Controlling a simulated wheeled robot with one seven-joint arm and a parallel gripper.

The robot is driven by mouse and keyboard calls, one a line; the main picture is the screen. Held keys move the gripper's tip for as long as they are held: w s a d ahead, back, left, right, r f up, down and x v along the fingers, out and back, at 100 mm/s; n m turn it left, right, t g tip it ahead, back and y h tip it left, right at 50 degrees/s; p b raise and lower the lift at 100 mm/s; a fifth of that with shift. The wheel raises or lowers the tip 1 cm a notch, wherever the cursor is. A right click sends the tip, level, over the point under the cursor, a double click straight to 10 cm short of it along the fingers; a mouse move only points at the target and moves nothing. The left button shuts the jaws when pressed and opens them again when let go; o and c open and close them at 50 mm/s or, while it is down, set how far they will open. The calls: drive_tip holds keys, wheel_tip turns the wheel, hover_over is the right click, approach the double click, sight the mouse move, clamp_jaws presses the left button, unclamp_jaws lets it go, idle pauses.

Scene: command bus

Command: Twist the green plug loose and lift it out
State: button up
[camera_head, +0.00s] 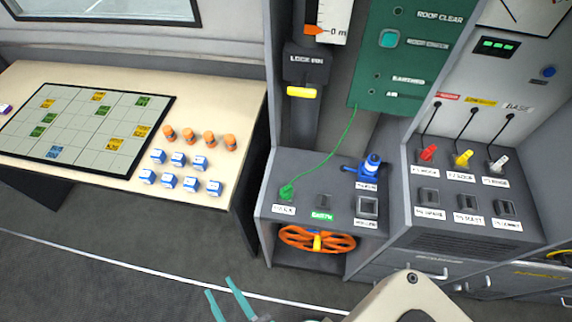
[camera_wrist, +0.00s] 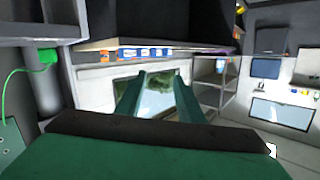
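The green plug (camera_head: 287,192) sits upright at the left of the grey console top (camera_head: 335,178). A thin green cable runs from it up to the green panel (camera_head: 410,45). The plug also shows in the wrist view (camera_wrist: 47,57) at the upper left, with its cable hanging in a loop. My gripper (camera_head: 226,291) is at the bottom of the head view, well in front of and below the console. Its two teal fingers (camera_wrist: 158,80) are apart with nothing between them. The plug's socket is hidden beneath it.
A blue device (camera_head: 371,167) and an orange handwheel (camera_head: 317,239) are near the plug. Red, yellow and white plugs (camera_head: 463,158) stand on the right console. A table (camera_head: 225,100) with blue-white blocks is at left. The floor before the console is clear.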

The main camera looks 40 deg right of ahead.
drive_tip(key=w+a+r+t, duration=0.1)
drive_tip(key=w+r, duration=0.2)
drive_tip(key=w, duration=0.3)
drive_tip(key=w+a+r+m+t+y, duration=0.1)
drive_tip(key=w+a+r, duration=0.15)
drive_tip(key=w, duration=0.45)
drive_tip(key=w+a+r+t, duration=0.1)
drive_tip(key=w+r, duration=0.2)
drive_tip(key=w, duration=0.3)
drive_tip(key=w+a+r+n+g+y, duration=0.2)
drive_tip(key=w+a+r+n+y, duration=0.2)
drive_tip(key=w+r+n+y, duration=0.9)
drive_tip(key=n+g+h, duration=0.7)
drive_tip(key=g+h, duration=0.6)
drive_tip(key=g, duration=0.4)
approach(286, 188)
wheel_tip(286, 188, down, 10)
drive_tip(key=shift+f, duration=0.2)
